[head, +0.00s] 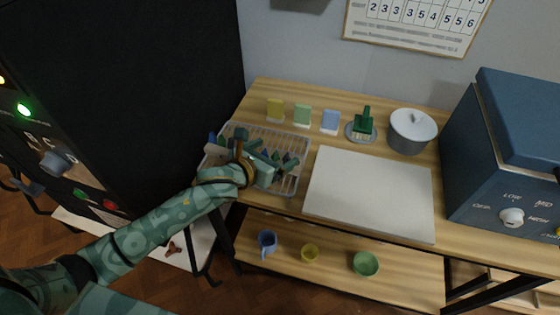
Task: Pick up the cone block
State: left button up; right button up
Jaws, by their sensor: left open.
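A wire basket (298,183) on the wooden table holds several small dark green and blue pointed pieces. My left gripper (270,163) is over the basket, open, and hides part of what lies in it. I cannot tell which piece in the basket, if any, is the cone block, or whether the fingers touch one. A dark green piece (363,122) with an upright part stands on a round grey dish (352,136) behind the white board; it may be the cone block. My right gripper is not in view.
Yellow (275,109), green (302,115) and blue (330,120) tiles stand behind the basket. A lidded grey pot (411,132) and blue kiln-like box (508,150) are to the right. The white board (370,192) is bare. Cups and bowls (365,263) sit on the lower shelf.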

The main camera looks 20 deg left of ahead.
pick_arm(q)
jog(key=shift+r, duration=0.1)
jog(key=shift+c, duration=0.3)
jog(key=shift+s, duration=0.1)
grip_shut()
